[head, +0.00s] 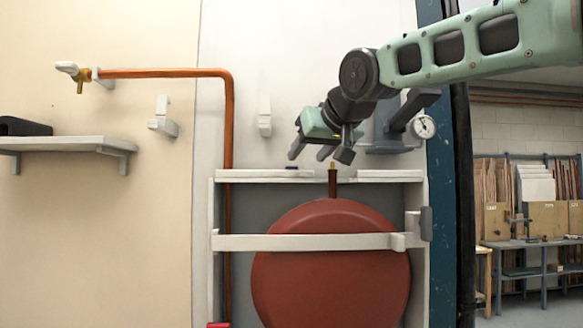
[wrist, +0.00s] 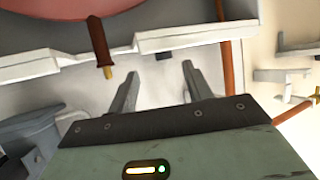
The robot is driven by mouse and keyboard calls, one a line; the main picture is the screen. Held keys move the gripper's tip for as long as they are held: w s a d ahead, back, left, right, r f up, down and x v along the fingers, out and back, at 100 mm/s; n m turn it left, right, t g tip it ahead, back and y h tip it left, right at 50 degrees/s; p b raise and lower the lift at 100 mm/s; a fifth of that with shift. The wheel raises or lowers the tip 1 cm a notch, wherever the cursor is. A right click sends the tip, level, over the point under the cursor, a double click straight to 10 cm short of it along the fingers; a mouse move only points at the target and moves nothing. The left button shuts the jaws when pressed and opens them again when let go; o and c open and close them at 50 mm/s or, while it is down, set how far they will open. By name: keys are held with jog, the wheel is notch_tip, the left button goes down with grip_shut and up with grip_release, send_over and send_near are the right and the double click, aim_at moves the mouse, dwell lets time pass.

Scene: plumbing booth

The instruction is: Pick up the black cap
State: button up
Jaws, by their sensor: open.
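A small dark piece, which looks like the black cap (head: 291,170), lies on the pale top ledge of the frame, left of the pipe stub, in the head view. It also shows as a small dark block (wrist: 163,57) in the wrist view, just beyond and between my fingertips. My gripper (head: 322,154) is open, tilted down above the ledge. In the wrist view my gripper (wrist: 160,72) has both fingers apart with nothing between them. I cannot tell the exact gap to the cap.
A brass-tipped pipe stub (head: 333,180) rises from the red round vessel (head: 330,280), close to my fingers; it also shows in the wrist view (wrist: 102,48). A copper pipe (head: 229,130) runs down at the left. A gauge (head: 424,127) is at the right. A shelf (head: 70,143) holds a black object.

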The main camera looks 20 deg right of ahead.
jog(key=shift+x, duration=0.85)
jog(key=p+x, duration=0.2)
jog(key=x, duration=0.1)
jog(key=p+x, duration=0.1)
jog(key=shift+w+a+r, duration=0.15)
jog(key=shift+w+a, duration=0.25)
jog(key=shift+w, duration=0.05)
jog(key=shift+w+f, duration=0.2)
jog(key=shift+w, duration=0.05)
jog(key=shift+c, duration=0.3)
grip_shut()
